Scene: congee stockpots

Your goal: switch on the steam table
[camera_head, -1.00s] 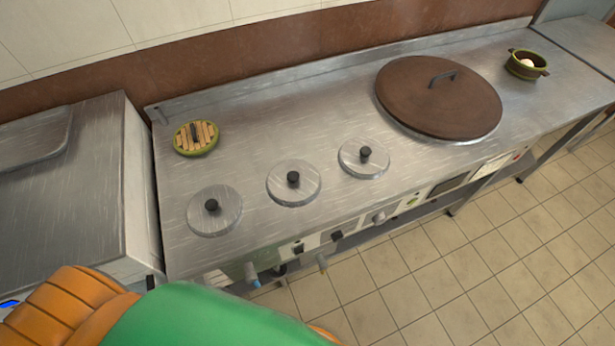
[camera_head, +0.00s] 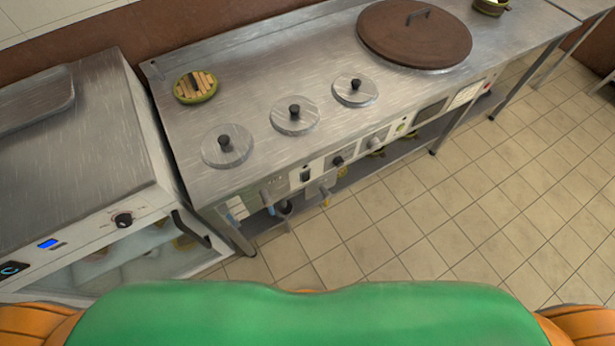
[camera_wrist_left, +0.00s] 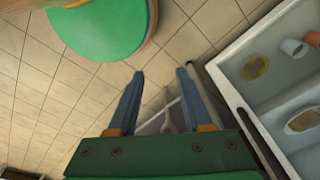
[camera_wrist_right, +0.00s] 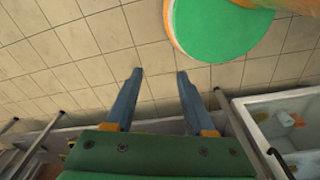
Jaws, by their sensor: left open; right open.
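The steam table (camera_head: 260,75) is a long steel counter in the head view, with three round lids (camera_head: 294,115) that have black knobs. My left gripper (camera_wrist_left: 160,72) is open and empty over the floor in the left wrist view. My right gripper (camera_wrist_right: 160,72) is open and empty over the floor in the right wrist view. Neither gripper shows in the head view.
A large brown lid (camera_head: 414,35) covers a pot at the right, with a small bowl (camera_head: 490,7) beyond. A round slatted piece (camera_head: 195,86) lies at the back left. A glass-front cabinet (camera_head: 80,150) adjoins on the left. Tiled floor (camera_head: 450,200) is clear in front.

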